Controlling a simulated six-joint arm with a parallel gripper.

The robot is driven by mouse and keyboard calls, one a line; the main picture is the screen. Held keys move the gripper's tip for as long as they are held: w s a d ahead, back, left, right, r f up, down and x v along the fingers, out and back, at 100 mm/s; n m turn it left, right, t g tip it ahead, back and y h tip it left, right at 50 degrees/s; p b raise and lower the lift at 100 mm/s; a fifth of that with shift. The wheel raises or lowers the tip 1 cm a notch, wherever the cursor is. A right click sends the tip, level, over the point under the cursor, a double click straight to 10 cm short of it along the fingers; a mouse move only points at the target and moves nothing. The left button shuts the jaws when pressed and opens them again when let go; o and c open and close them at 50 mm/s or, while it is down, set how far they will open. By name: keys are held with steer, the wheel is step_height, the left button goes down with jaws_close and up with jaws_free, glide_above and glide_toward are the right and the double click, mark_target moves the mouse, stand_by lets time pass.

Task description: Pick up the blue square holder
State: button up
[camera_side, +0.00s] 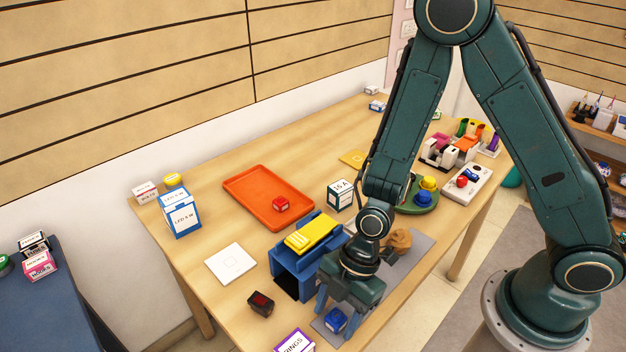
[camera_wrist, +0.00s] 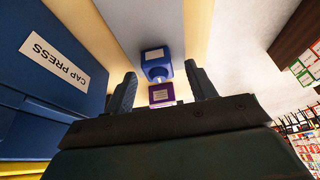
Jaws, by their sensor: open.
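The blue square holder (camera_side: 335,320) sits on a small grey mat (camera_side: 322,329) near the table's front edge in the side view. It has a rounded raised top. In the wrist view the blue holder (camera_wrist: 157,66) shows a pale label and a round part, just beyond the fingers. My gripper (camera_side: 338,309) is open, pointing down, with its fingers at either side of the holder as seen from the side. In the wrist view my gripper (camera_wrist: 161,77) has nothing between its fingertips that I can see held. Whether a finger touches the holder is unclear.
A blue press (camera_side: 291,262) with a yellow top stands close left of my gripper; its "CAP PRESS" label (camera_wrist: 54,62) shows in the wrist view. A dark red-topped box (camera_side: 261,304) and purple box (camera_side: 294,342) are nearby. An orange tray (camera_side: 254,193) lies farther back.

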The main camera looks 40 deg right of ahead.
mark_target(337, 313)
steer(key=shift+c, duration=0.3)
steer(key=c, duration=1)
steer(key=shift+r, duration=0.1)
step_height(337, 313, up, 20)
stand_by(0.7)
stand_by(0.5)
